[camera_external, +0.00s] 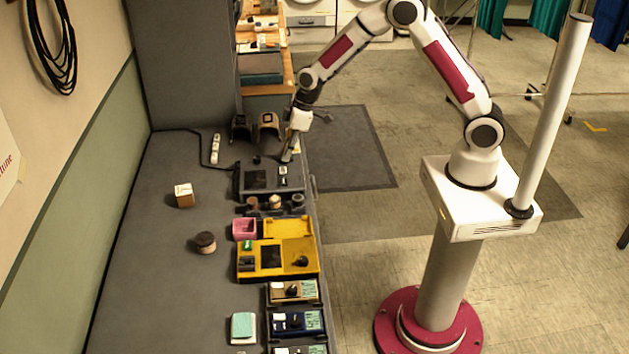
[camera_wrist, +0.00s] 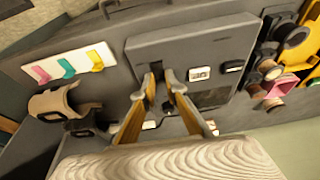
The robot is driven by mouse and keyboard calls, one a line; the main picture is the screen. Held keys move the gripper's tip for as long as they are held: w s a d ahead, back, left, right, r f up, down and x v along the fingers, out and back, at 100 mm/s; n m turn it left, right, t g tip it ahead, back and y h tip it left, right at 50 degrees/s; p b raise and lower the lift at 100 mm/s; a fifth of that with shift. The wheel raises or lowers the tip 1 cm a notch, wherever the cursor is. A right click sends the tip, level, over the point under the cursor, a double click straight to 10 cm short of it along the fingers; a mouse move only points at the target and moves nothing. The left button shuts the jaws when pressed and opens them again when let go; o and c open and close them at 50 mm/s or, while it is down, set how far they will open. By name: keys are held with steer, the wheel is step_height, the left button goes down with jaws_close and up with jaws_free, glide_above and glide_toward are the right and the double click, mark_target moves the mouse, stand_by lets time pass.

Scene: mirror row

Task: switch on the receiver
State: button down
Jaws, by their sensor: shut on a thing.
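The grey box with a dark screen (camera_external: 258,180), which looks like the receiver, lies on the bench at its right edge. In the wrist view its grey face (camera_wrist: 190,45) fills the middle, with a small white panel (camera_wrist: 200,73) and a black part (camera_wrist: 233,67). My gripper (camera_external: 287,158) reaches down at the box's far right corner. In the wrist view the fingers (camera_wrist: 160,78) are close together over the box, shut on a small part that they mostly hide. I cannot tell which control it is or its position.
Two headphone-like stands (camera_external: 268,122) are behind the box. Several knobs (camera_external: 275,202), a pink tray (camera_external: 244,229) and a yellow unit (camera_external: 247,270) sit nearer. The bench's left is mostly clear.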

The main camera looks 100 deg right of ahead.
steer(key=shift+w+a+g, duration=0.15)
steer(key=shift+w+g, duration=0.2)
steer(key=shift+g, duration=0.85)
steer(key=c, duration=2)
jaws_free()
steer(key=shift+c, duration=0.2)
steer(key=shift+r, duration=0.5)
steer(key=shift+s+r, duration=0.2)
steer(key=shift+r, duration=1.4)
steer(key=shift+s+r, duration=0.2)
steer(key=shift+r, duration=1.4)
